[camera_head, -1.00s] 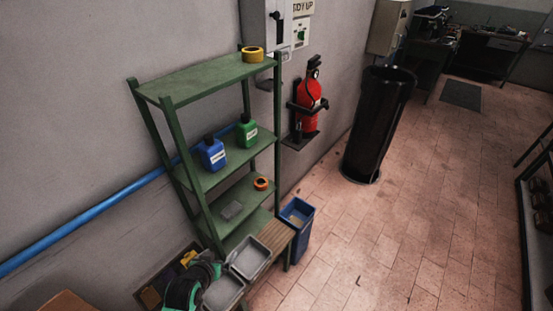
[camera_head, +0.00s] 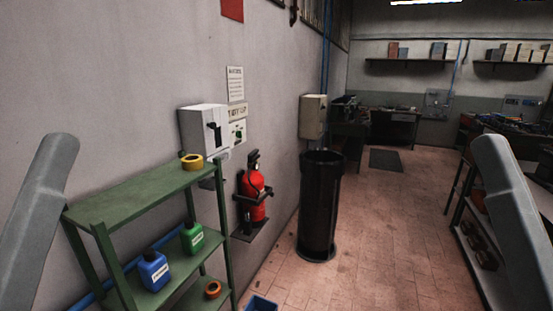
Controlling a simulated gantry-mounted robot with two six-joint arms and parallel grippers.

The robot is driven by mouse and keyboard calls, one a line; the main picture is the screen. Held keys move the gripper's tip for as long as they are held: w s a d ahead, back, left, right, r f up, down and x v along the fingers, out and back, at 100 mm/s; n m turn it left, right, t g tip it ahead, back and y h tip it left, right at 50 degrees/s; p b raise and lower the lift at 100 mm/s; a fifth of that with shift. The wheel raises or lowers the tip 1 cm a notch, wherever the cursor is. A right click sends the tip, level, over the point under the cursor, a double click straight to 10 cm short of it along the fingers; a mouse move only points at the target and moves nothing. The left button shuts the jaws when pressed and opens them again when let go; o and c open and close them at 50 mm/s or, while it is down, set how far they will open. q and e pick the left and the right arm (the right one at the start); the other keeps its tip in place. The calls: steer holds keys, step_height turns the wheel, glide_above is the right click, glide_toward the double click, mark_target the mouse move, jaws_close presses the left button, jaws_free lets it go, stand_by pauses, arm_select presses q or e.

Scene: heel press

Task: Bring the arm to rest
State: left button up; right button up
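Two grey links of my own arms rise into the picture, one at the left edge and one at the right edge. Both are cut off by the bottom of the frame. Neither gripper shows, so I cannot see whether they hold anything. The links appear in front of the scene, and I see no contact with anything.
A green shelf (camera_head: 150,187) at the left holds a yellow tape roll (camera_head: 191,162), a blue bottle (camera_head: 153,271), a green bottle (camera_head: 193,238) and an orange roll (camera_head: 212,289). A red extinguisher (camera_head: 256,195) hangs beyond. A black bin (camera_head: 320,205) stands on open tiled floor (camera_head: 385,240).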

arm_select(q)
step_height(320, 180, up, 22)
steer(key=p, duration=1.8)
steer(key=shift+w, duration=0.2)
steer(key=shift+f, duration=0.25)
